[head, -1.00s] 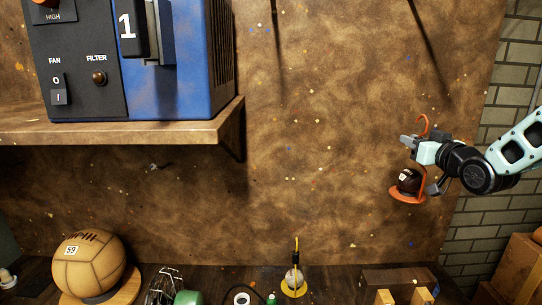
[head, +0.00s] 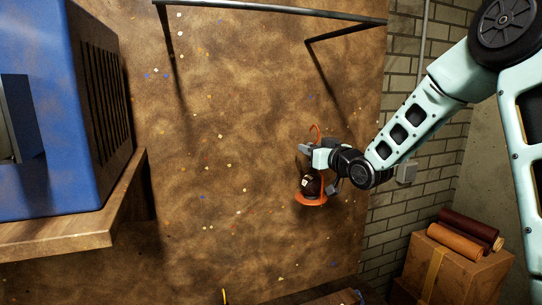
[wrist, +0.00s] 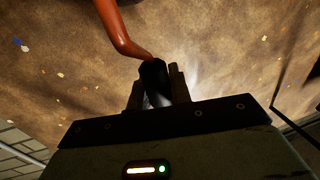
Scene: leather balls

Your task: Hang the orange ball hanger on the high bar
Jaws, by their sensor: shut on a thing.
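The orange ball hanger (head: 311,200) is in my gripper (head: 309,149) in the head view. Its curved hook rises above the jaws, and a dark ball (head: 309,185) with a white label sits on its round base below. In the wrist view the jaws (wrist: 156,88) are shut around a dark grip part, with the orange hook stem (wrist: 117,28) running up from it. The high bar (head: 275,12) is a dark rail across the top of the head view, on brackets from the wall. The hanger is below the bar and apart from it.
A blue machine (head: 60,110) stands on a wooden shelf (head: 70,240) at the left. A box (head: 445,272) with rolled leather (head: 455,240) on it stands at the lower right. The space between the hanger and the bar looks clear.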

